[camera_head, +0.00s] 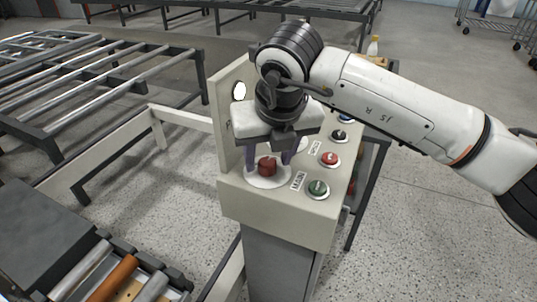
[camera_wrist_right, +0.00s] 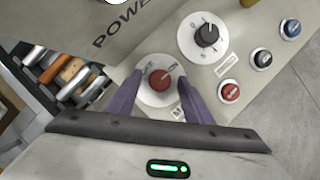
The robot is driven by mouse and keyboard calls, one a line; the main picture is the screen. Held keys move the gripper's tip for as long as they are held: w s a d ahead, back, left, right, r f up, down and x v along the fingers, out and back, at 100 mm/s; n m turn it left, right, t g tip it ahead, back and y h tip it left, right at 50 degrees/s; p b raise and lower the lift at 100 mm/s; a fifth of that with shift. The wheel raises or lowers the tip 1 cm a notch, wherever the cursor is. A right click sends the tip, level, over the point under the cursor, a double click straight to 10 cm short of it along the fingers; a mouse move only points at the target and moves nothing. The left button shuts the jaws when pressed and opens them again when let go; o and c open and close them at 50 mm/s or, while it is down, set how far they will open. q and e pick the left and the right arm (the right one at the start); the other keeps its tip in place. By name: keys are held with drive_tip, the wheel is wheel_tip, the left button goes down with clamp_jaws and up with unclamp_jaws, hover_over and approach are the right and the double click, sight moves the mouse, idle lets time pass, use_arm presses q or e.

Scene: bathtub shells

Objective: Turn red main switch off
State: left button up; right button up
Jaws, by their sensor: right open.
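The red main switch (camera_head: 267,167) is a round knob on a white disc, on the top face of a beige control box (camera_head: 280,228). In the right wrist view the red knob (camera_wrist_right: 160,79) has a pointer mark slanting toward the upper right. My right gripper (camera_head: 268,156) points down over the switch with its purple fingers apart. In the wrist view its fingertips (camera_wrist_right: 161,76) are on either side of the knob, with gaps showing. I cannot tell how deep they reach around it. My left gripper is out of view.
A black knob (camera_wrist_right: 207,34) sits beside the red switch. An upright panel stands behind. Roller conveyors (camera_head: 100,75) lie to the left.

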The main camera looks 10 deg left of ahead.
drive_tip(key=c, duration=1.1)
drive_tip(key=shift+o, duration=0.2)
